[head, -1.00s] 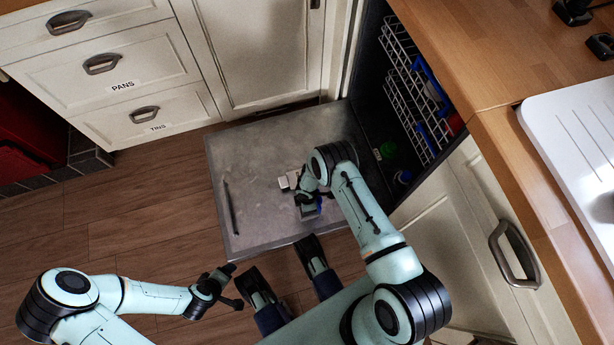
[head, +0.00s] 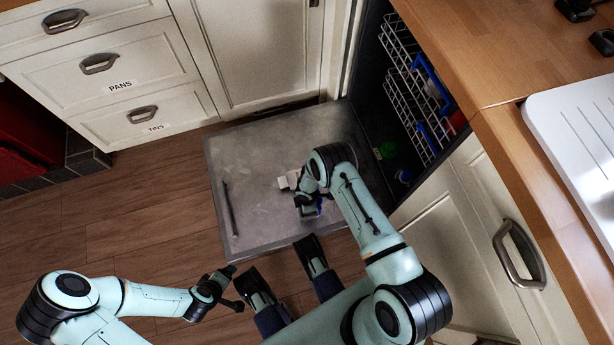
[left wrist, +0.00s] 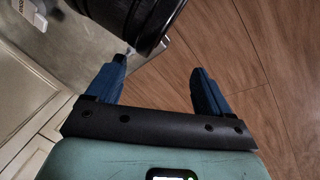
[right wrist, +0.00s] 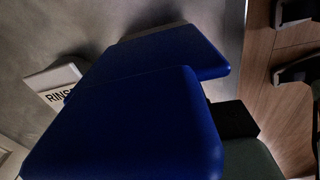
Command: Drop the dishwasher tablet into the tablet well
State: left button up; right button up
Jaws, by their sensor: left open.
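The open dishwasher door (head: 265,150) lies flat, with a small white dispenser (head: 288,181) near its middle. A white flap with partly hidden lettering, "RINS", shows in the right wrist view (right wrist: 52,84). My right gripper (head: 312,208) is low over the door, just beside the dispenser. Its two blue fingers fill the right wrist view (right wrist: 165,75) and overlap, hiding what is between them. I cannot make out the tablet, and the well is hidden. My left gripper (head: 234,288) is open and empty beside the door's near edge; its parted blue fingers show in the left wrist view (left wrist: 155,85).
A dark thin bar (head: 231,208) lies along the door's left side. The dishwasher rack (head: 405,80) stands right of the door, with green (head: 388,150) and blue items near it. Cabinets close off the back, and a wooden worktop (head: 490,45) the right. Floor at left is clear.

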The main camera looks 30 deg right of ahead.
notch_tip(320, 180, up, 4)
jog(key=shift+w+f+p, duration=0.1)
jog(key=shift+f+p, duration=0.1)
jog(key=shift+p, duration=0.5)
pick_arm(q)
jog(key=s+d+r+g+p, duration=0.1)
jog(key=s+d+r+p, duration=0.1)
jog(key=s+r, duration=0.2)
jog(key=shift+s+d+r+h+p, duration=0.15)
jog(key=shift+s+r+h+p, duration=0.15)
jog(key=shift+r+h+p, duration=0.1)
pick_arm(e)
notch_tip(320, 180, up, 10)
jog(key=shift+f, duration=0.1)
